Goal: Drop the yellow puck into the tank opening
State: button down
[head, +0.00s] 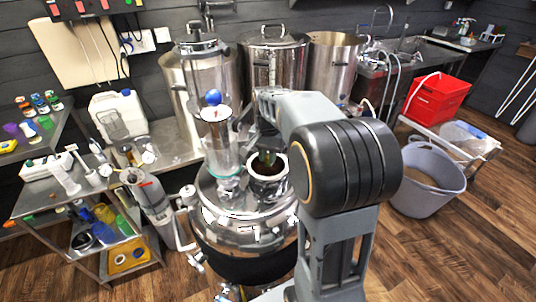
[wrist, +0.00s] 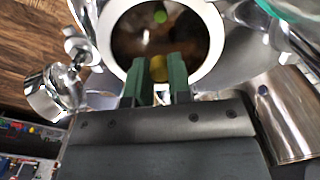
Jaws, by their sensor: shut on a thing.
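The yellow puck (wrist: 158,68) is between the green fingertips of my gripper (wrist: 157,75), which is shut on it. In the wrist view the puck shows over the near part of the round tank opening (wrist: 215,35), which has a white rim and dark liquid inside. The puck cannot be made out in the head view. How high it is above the rim I cannot tell.
A small green round thing (wrist: 160,17) shows inside the opening. Large steel pots (head: 275,62) stand behind. A grey tub (head: 432,190) is on the floor at right.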

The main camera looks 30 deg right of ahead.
dwell(0.3)
jog(key=c, duration=1)
grip_release()
jog(key=shift+o, duration=0.2)
notch_tip(320, 180, up, 14)
jog(key=shift+p, duration=0.4)
jog(key=shift+f, duration=0.1)
notch_tip(320, 180, down, 6)
jog(key=a+n+t, duration=0.1)
jog(key=n, duration=0.3)
jog(key=s+a+f+n+t, duration=0.1)
jog(key=s+a+f+n, duration=0.2)
jog(key=s, duration=0.4)
jog(key=s+a+f+n+t, duration=0.2)
jog(key=s+a+f+n, duration=0.1)
jog(key=s, duration=0.4)
jog(key=shift+s+a+f, duration=0.4)
jog(key=shift+a+f, duration=0.1)
jog(key=shift+a, duration=0.65)
